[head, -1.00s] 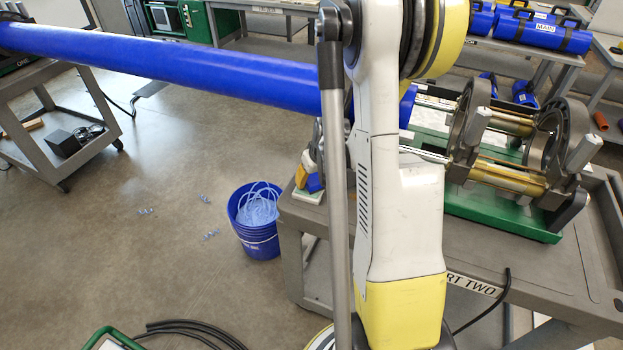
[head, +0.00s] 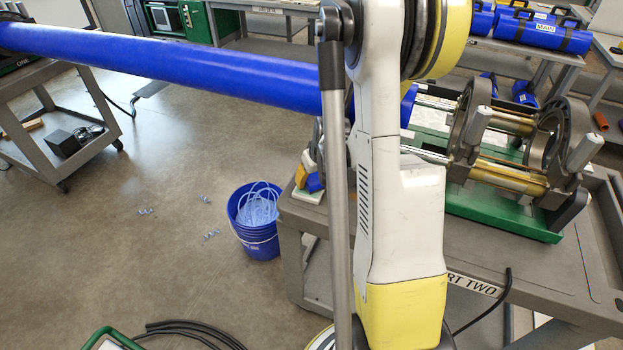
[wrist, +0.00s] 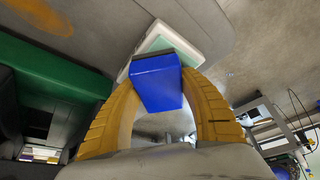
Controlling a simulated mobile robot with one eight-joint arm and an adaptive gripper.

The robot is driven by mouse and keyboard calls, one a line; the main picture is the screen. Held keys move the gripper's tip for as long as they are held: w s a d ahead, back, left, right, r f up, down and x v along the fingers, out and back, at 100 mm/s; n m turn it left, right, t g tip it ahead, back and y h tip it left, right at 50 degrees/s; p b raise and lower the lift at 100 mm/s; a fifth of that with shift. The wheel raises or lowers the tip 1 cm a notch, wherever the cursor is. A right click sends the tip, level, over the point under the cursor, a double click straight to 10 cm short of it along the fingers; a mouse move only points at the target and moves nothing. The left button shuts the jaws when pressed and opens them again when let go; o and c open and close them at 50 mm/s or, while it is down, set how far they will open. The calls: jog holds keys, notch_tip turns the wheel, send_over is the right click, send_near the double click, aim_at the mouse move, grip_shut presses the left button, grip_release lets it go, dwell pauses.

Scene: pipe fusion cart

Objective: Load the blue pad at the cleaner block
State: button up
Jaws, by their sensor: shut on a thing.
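My gripper (wrist: 157,100) is shut on the blue pad (wrist: 157,82), with one yellow finger on each side of it in the wrist view. The cleaner block (wrist: 202,41), white with a pale green face, lies just beyond the pad. The pad's dark far edge overlaps the block in the picture; I cannot tell whether they touch. In the head view the pad (head: 314,183) shows small above the white block (head: 310,197) at the cart's left corner. My arm hides part of this area.
The grey cart (head: 500,265) carries a green-based clamp machine (head: 500,205) right of my arm. A long blue pipe (head: 170,66) crosses the upper left. A blue bucket (head: 256,238) stands on the floor left of the cart. Open floor lies further left.

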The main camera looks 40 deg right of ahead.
jog(key=shift+r, duration=0.1)
dwell(0.3)
jog(key=shift+r+p, duration=2.4)
jog(key=shift+r, duration=1)
